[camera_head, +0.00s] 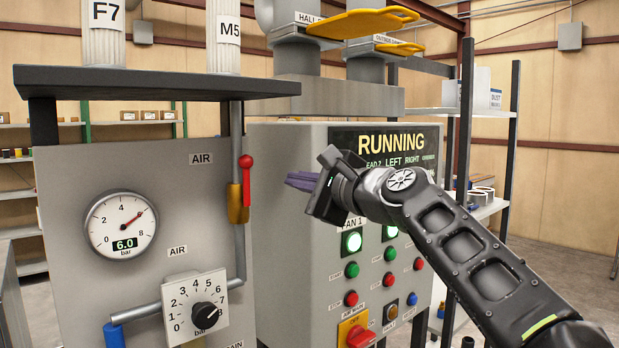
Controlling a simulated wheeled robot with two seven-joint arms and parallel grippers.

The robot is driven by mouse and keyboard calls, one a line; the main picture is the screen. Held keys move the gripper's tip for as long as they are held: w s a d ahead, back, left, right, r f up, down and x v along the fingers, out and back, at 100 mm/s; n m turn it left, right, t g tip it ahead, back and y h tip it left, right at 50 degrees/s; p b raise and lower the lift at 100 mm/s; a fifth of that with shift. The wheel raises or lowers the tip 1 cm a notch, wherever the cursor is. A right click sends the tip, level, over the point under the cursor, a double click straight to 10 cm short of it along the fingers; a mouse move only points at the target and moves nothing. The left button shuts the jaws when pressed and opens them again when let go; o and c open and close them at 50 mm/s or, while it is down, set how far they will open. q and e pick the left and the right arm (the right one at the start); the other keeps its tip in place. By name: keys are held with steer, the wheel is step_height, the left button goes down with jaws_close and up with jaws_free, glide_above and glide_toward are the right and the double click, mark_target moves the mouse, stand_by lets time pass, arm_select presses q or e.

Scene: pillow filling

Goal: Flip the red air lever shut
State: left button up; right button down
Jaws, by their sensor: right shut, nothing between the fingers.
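My right gripper (291,181) is shut and empty. Its purple fingers point left toward the lever, with a visible gap between them and it. It is in front of the control cabinet. My left gripper is not in view.
A pressure gauge (121,224) reads 6.0 bar, above a black regulator knob (205,315). The control cabinet (285,240) has a "RUNNING" display (385,145), lit green lamps and several buttons. A dark shelf (150,82) juts out above the lever.

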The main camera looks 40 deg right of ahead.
mark_target(246, 182)
steer(key=w+a+r+p, duration=0.1)
steer(key=w+a+p, duration=0.2)
steer(key=w, duration=0.2)
steer(key=shift+w+r, duration=0.35)
steer(key=shift+w, duration=0.05)
